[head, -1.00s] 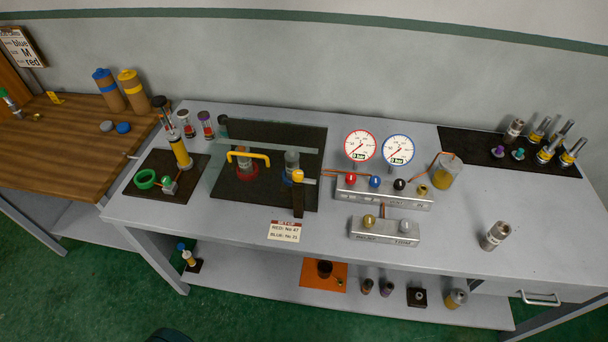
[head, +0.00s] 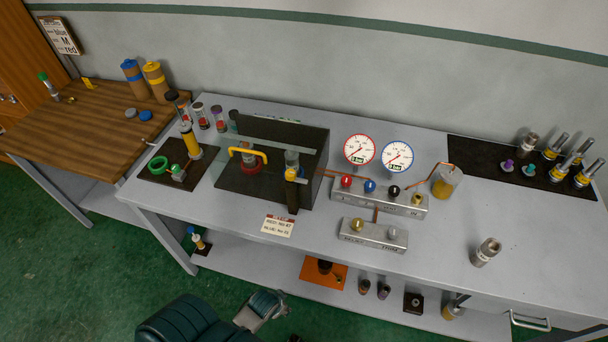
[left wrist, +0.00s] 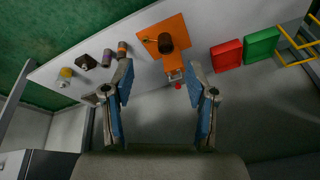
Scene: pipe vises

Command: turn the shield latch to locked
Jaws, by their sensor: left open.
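The shield (head: 285,140) looks like a clear cover with a grey strip, standing over a black mat on the grey bench. A yellow bar handle (head: 248,153) is at its front left. The latch appears to be the yellow-topped piece (head: 291,174) on a dark post (head: 292,200) at the shield's front right; its exact turn is too small to tell. My left gripper (head: 265,305) is low in front of the bench, well below and apart from the latch. In the left wrist view its blue-padded fingers (left wrist: 165,85) are spread and empty. My right gripper is not in view.
Two gauges (head: 378,152) and a valve block (head: 380,194) stand right of the shield, with a smaller block (head: 374,234) in front. A label card (head: 278,226) lies by the front edge. The lower shelf holds an orange plate (head: 324,271), which also shows in the left wrist view (left wrist: 162,40).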

